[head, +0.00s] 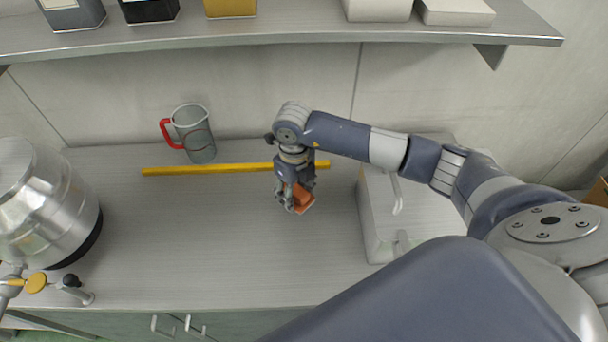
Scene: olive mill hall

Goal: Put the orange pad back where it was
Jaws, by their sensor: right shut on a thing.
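The orange pad (304,199) is a small orange block near the middle of the grey worktop (200,245). My right gripper (294,203) points down and is shut on the pad. Its fingers hide the pad's left part. I cannot tell whether the pad touches the worktop or hangs just above it. My left gripper is not in view.
A yellow bar (215,168) lies behind the gripper. A measuring jug (194,134) with a red handle stands behind the bar. A metal vessel (40,200) is at left, a white box (378,225) at right. A shelf (300,30) runs above. The front middle worktop is clear.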

